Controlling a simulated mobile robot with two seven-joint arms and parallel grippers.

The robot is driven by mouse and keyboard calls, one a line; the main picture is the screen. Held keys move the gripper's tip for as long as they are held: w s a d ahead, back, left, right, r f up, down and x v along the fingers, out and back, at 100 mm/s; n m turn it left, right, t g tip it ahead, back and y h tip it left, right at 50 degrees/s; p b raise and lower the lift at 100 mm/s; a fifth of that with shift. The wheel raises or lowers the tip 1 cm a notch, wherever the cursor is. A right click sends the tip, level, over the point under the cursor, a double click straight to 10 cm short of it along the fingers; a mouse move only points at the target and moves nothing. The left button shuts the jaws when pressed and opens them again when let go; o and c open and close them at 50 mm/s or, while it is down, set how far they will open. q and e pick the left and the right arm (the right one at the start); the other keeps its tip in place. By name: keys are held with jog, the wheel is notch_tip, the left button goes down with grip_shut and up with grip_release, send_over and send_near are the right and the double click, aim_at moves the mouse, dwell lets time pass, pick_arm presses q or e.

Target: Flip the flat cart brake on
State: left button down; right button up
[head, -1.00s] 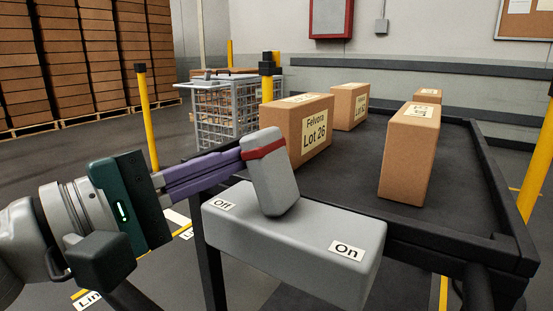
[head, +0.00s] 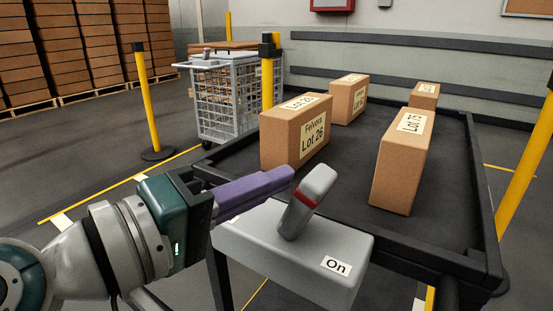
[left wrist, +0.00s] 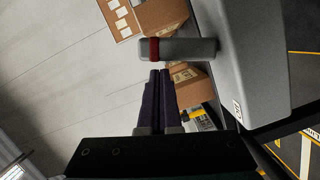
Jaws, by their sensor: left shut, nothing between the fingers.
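The flat cart (head: 455,180) has a grey brake box at its near end (head: 285,262), with a grey lever (head: 317,183) banded in red. The lever leans right, toward the side with the "On" label (head: 336,265). The "Off" label is not visible in the head view. My left gripper (head: 290,173) is shut and empty, its purple fingers just left of the lever. In the left wrist view, the closed fingertips (left wrist: 161,73) are close beside the lever (left wrist: 190,49); I cannot tell whether they touch. My right gripper is out of view.
Several cardboard boxes, including the Lot 26 box (head: 296,133), stand on the cart deck. A wire cage trolley (head: 222,105) stands behind on the left. Yellow posts stand at left (head: 148,105) and right (head: 535,165). Open floor lies to the left.

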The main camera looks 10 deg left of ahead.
pick_arm(q)
jog(key=shift+s+d, duration=0.15)
jog(key=shift+d, duration=0.2)
dwell(0.6)
